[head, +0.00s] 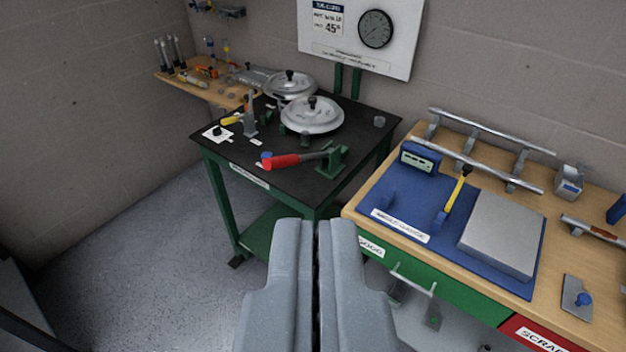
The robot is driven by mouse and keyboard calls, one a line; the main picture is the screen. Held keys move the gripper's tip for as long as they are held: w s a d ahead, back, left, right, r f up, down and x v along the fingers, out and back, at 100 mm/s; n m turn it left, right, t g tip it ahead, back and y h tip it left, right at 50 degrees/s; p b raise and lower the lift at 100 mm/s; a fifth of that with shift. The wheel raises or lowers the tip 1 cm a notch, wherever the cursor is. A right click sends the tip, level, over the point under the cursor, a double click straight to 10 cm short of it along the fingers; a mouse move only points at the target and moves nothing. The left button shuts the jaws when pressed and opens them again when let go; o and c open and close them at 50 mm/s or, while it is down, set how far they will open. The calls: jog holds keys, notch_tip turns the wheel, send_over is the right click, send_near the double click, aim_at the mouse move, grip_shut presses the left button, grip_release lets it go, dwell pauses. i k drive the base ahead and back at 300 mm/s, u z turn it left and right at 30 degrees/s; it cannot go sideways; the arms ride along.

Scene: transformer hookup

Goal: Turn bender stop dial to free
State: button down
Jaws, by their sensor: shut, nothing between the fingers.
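The bender table (290,185) has a black top and green legs and stands ahead of my gripper. At its left corner lies a small white plate with a dark knob (217,132), which looks like the stop dial; its marks are too small to read. A bender with a round silver wheel (312,115), a red-handled lever (285,160) and a yellow-handled lever (232,120) sits on the top. My gripper (317,222) is shut and empty, low in the middle of the view, well short of the table and apart from the dial.
A wooden bench (590,235) with a blue mat (380,203), grey block (502,234) and pipe rack (480,150) stands at right. A wall board with a round gauge (375,29) reads 45°. A tool shelf (160,75) is behind left.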

aim_at(217, 131)
jog(key=u, duration=0.45)
jog(key=i, duration=2.3)
jog(key=z, duration=0.4)
